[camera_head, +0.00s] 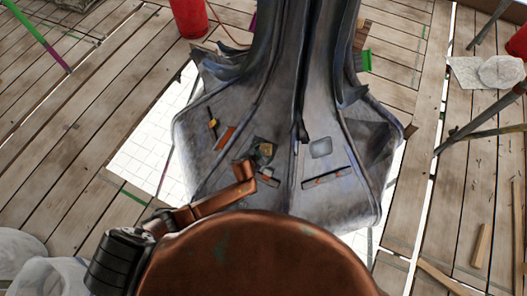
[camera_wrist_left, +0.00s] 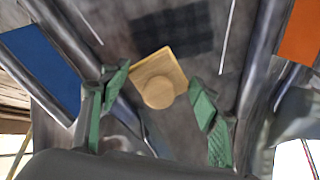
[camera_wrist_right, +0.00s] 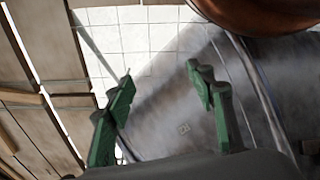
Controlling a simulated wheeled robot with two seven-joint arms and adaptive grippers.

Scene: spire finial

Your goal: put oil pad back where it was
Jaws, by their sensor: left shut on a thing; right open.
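A pale wooden block with a round knob, which I take to be the oil pad (camera_wrist_left: 160,80), shows between the fingers of my left gripper (camera_wrist_left: 159,78) in the left wrist view. My left gripper is shut on it, over the grey spire base. In the head view my left gripper (camera_head: 262,153) is small and dark, with a tan patch at it. A dark checked square (camera_wrist_left: 172,32) lies on the grey surface just beyond the block. My right gripper (camera_wrist_right: 160,80) is open and empty above a grey sloping face in the right wrist view; the head view does not show it.
The grey spire (camera_head: 290,60) rises in the middle. On its base lie an orange block (camera_head: 227,138), a yellow-and-black piece (camera_head: 212,125), a pale blue-grey patch (camera_head: 321,148) and a dark bar (camera_head: 326,178). A red bucket (camera_head: 189,17) stands behind on the planks.

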